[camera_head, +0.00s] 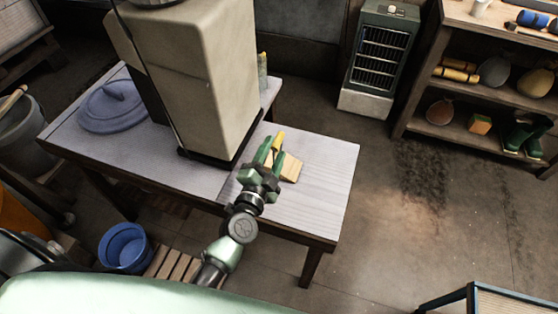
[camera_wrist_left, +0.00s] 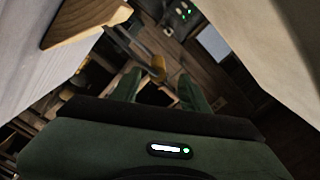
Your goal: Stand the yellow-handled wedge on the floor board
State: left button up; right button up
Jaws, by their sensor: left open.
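The wooden wedge (camera_head: 290,169) rests on the pale plank top (camera_head: 325,185), right of the big beige block. Its yellow handle (camera_head: 279,141) shows by my left gripper (camera_head: 269,152), which is open beside the wedge. In the left wrist view the wedge (camera_wrist_left: 88,20) is at upper left. The yellow handle end (camera_wrist_left: 158,68) appears between the open fingers (camera_wrist_left: 160,86), with no grip on it visible. My gripper hides part of the wedge in the head view. I cannot tell for certain which surface is the floor board. My right gripper is not in view.
The beige block (camera_head: 205,75) stands close left of the gripper. A blue-grey lid (camera_head: 112,106) lies at the table's left. A blue bucket (camera_head: 125,248) stands on the floor below. A loaded shelf (camera_head: 440,75) is at right. The plank top's right part is clear.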

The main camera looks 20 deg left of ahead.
aim_at(281, 135)
pick_arm(q)
jog(key=w, duration=0.4)
jog(key=shift+w+a+f, duration=0.1)
jog(key=shift+w+f, duration=0.3)
jog(key=c, duration=1)
jog(key=shift+s+f, duration=0.1)
dwell(0.3)
